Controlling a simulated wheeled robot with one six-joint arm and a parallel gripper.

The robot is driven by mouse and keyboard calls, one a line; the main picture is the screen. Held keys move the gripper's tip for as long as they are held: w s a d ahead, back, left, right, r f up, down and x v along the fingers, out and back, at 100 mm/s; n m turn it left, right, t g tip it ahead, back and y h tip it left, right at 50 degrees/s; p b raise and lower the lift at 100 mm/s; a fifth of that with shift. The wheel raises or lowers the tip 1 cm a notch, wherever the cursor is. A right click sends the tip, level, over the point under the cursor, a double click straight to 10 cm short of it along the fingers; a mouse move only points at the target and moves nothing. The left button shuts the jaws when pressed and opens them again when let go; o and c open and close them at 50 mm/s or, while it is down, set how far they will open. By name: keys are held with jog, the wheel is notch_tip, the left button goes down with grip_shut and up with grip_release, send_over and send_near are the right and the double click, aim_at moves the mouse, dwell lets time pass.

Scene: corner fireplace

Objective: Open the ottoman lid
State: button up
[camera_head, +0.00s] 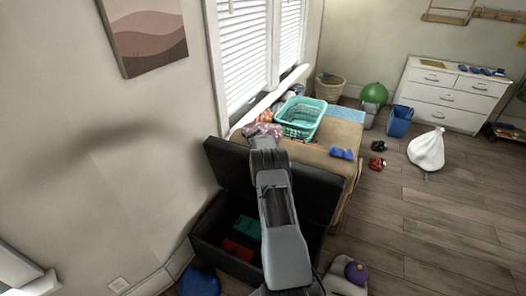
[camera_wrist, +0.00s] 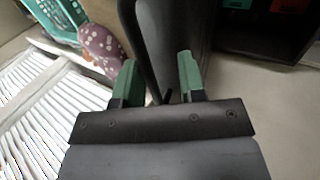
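The black ottoman (camera_head: 215,238) stands against the wall at lower centre in the head view, its box open and its inside showing. Its dark lid (camera_head: 228,165) is raised, tilted up along the wall and bench side. My arm reaches over the box to the lid's upper edge, hiding part of both. In the wrist view my gripper (camera_wrist: 160,78) has its two green fingers spread apart. The dark lid (camera_wrist: 170,35) runs up behind and between the fingers; I cannot tell whether they touch it.
A green block (camera_head: 247,227) and a red block (camera_head: 238,250) lie inside the box. Behind the lid, a bench (camera_head: 318,160) bears a teal basket (camera_head: 300,117) and cloths. A blue ball (camera_head: 199,282) and a white bag (camera_head: 428,150) lie on the floor. Floor at right is mostly clear.

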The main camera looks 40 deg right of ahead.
jog(key=b+v, duration=0.2)
jog(key=v, duration=1.1)
jog(key=shift+b, duration=0.3)
